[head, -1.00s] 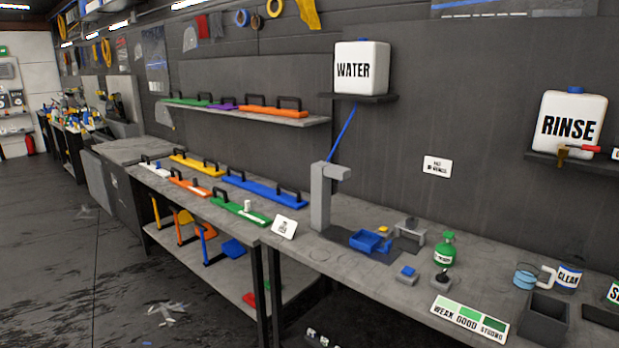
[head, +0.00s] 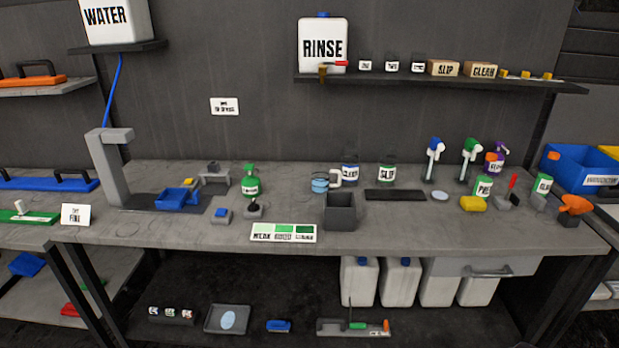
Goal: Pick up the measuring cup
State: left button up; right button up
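What looks like the measuring cup (head: 320,184) is a small light-blue cup with a pale handle on its right side. It stands upright on the grey workbench (head: 350,238), near the middle of the head view. It is behind and left of an open dark grey box (head: 340,217) and in front of the CLEAN container (head: 350,172). Neither of my grippers is in view.
A green bottle (head: 251,183) stands left of the cup, and a WEAK-GOOD-STRONG colour card (head: 284,233) lies at the front. The SLIP container (head: 387,175) and a dark flat mat (head: 396,195) are to the right. A shelf (head: 430,80) hangs above.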

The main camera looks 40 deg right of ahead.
aim_at(320, 174)
jog(key=z, duration=1.3)
